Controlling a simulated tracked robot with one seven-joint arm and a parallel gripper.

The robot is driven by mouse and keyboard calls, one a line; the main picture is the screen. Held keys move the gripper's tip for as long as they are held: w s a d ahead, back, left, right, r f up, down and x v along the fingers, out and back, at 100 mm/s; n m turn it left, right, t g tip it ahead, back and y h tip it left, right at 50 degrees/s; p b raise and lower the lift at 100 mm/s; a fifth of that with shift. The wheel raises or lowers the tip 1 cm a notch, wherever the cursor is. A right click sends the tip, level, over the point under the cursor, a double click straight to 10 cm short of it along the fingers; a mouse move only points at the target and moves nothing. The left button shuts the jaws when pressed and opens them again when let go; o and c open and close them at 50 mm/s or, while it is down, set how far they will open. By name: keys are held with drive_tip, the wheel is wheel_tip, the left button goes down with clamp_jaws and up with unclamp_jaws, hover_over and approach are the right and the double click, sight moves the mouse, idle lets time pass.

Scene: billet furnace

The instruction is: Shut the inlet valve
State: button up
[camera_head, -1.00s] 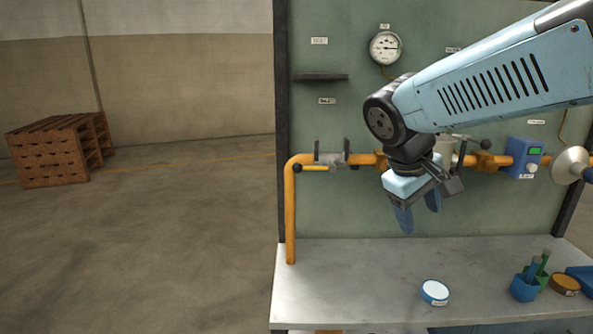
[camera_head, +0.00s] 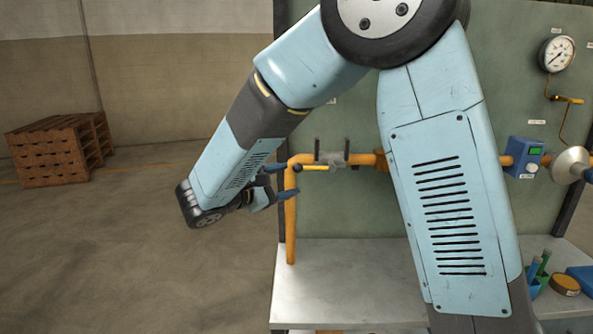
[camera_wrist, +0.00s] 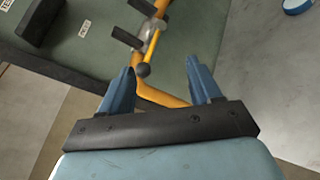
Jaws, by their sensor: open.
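The valve (camera_head: 333,158) at the left end of the orange pipe has a grey body. Its yellow lever (camera_head: 315,167) lies along the pipe and ends in a black ball knob (camera_head: 297,167) on the left. My gripper (camera_head: 285,181) is open at the pipe's left bend, with its blue fingers pointing right towards the lever. In the wrist view, the knob (camera_wrist: 143,70) and lever (camera_wrist: 152,45) show between and just beyond the fingertips (camera_wrist: 160,66). I cannot tell whether a finger touches the pipe.
The orange pipe (camera_head: 290,225) drops to the workbench (camera_head: 340,270) below the green panel (camera_head: 345,215). A black ledge (camera_wrist: 40,20) juts from the panel. My arm hides the panel's middle. A blue meter box (camera_head: 523,157) is on the right.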

drive_tip(key=n+t, duration=0.1)
drive_tip(key=t, duration=0.1)
approach(294, 170)
drive_tip(key=s, duration=0.2)
drive_tip(key=shift+n, duration=0.3)
drive_tip(key=x, duration=1.3)
drive_tip(key=shift+w+a, duration=0.35)
drive_tip(key=shift+c, duration=0.3)
clamp_jaws()
drive_tip(key=shift+a, duration=0.25)
